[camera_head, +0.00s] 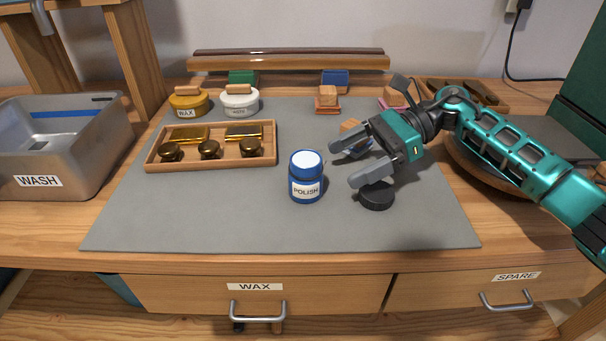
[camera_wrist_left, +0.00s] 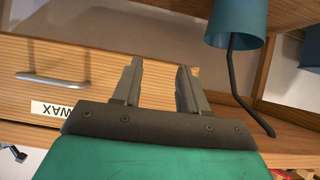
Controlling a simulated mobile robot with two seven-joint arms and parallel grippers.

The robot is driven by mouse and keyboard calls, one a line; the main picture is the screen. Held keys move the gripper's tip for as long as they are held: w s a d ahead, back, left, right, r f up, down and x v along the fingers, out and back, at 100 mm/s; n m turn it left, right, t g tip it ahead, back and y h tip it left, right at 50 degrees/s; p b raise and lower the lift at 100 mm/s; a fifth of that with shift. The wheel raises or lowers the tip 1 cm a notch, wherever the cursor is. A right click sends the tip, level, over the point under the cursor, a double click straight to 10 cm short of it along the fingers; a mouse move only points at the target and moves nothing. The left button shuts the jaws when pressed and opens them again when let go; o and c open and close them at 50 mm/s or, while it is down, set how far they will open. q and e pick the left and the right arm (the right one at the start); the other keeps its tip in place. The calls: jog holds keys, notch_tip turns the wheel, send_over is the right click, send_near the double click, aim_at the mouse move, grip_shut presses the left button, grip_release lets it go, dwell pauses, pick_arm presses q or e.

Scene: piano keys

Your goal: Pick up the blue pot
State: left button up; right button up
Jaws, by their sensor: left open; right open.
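The blue pot (camera_head: 306,178) stands upright on the grey mat (camera_head: 230,220). It has a white top and a label reading POLISH. My right gripper (camera_head: 341,164) is open and empty, just to the right of the pot, with its fingers pointing left towards it. A round black lid-like piece (camera_head: 376,196) lies on the mat below the right gripper. My left gripper (camera_wrist_left: 157,75) shows only in the left wrist view. It is open with nothing between its fingers, near a drawer front labelled WAX (camera_wrist_left: 60,108).
A wooden tray (camera_head: 212,158) with brass pieces lies left of the pot. A yellow WAX pot (camera_head: 188,103) and a white pot (camera_head: 240,101) stand behind it. A metal WASH basin (camera_head: 60,140) is at the far left. The mat's front is clear.

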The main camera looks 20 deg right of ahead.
aim_at(306, 180)
jog(key=x, duration=0.4)
jog(key=shift+a, duration=0.25)
jog(key=x, duration=0.4)
jog(key=shift+a+f, duration=0.15)
jog(key=shift+a, duration=0.2)
pick_arm(q)
jog(key=shift+s+f, duration=0.25)
jog(key=shift+f, duration=0.05)
pick_arm(e)
jog(key=shift+w, duration=0.1)
jog(key=c, duration=1.5)
pick_arm(q)
jog(key=shift+a, duration=0.1)
pick_arm(e)
jog(key=shift+d, duration=0.1)
